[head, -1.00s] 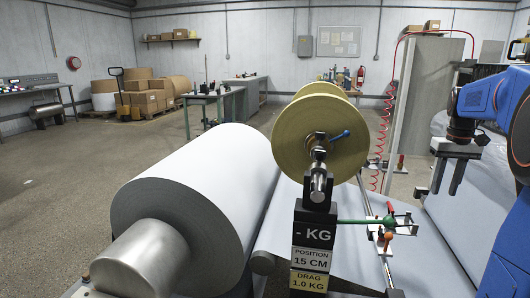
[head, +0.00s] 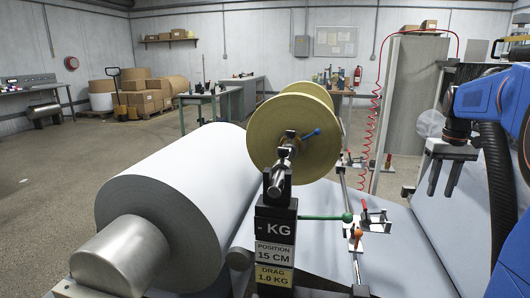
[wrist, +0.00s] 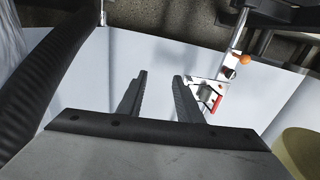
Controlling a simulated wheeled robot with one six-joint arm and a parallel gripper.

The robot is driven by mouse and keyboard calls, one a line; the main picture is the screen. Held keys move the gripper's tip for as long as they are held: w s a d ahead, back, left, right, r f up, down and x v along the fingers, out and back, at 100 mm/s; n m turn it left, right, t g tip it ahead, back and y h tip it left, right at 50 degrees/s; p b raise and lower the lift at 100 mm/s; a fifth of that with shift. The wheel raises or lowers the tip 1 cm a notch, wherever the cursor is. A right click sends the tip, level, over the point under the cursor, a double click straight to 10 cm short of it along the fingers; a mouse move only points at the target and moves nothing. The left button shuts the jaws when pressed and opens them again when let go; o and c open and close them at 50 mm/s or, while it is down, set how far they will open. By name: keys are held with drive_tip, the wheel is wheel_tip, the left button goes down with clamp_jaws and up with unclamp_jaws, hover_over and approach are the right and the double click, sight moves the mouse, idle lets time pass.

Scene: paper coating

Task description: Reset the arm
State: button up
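My gripper (head: 444,178) hangs at the right of the head view, its two dark fingers pointing down and apart, with nothing between them. In the wrist view my gripper (wrist: 158,78) also shows open and empty over the white paper sheet (wrist: 235,60). My blue arm reaches in from the right edge of the head view. A large white paper roll (head: 185,190) lies left of centre, well away from the gripper.
A rail (head: 345,195) with clamps and coloured handles runs over the sheet, left of my gripper. A grey panel (head: 418,90) stands behind. Open floor lies far left.

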drive_tip(key=s+a+t, duration=0.1)
drive_tip(key=s+a, duration=0.5)
drive_tip(key=a, duration=0.4)
drive_tip(key=s+a+f+n+t, duration=0.1)
drive_tip(key=s+a+f, duration=0.5)
drive_tip(key=s+a, duration=0.2)
drive_tip(key=s+a+f+n+t, duration=0.1)
drive_tip(key=s+a+f, duration=0.5)
drive_tip(key=s, duration=0.6)
drive_tip(key=shift+s+a+t, duration=0.35)
drive_tip(key=shift+a+t, duration=0.35)
drive_tip(key=shift+a, duration=0.45)
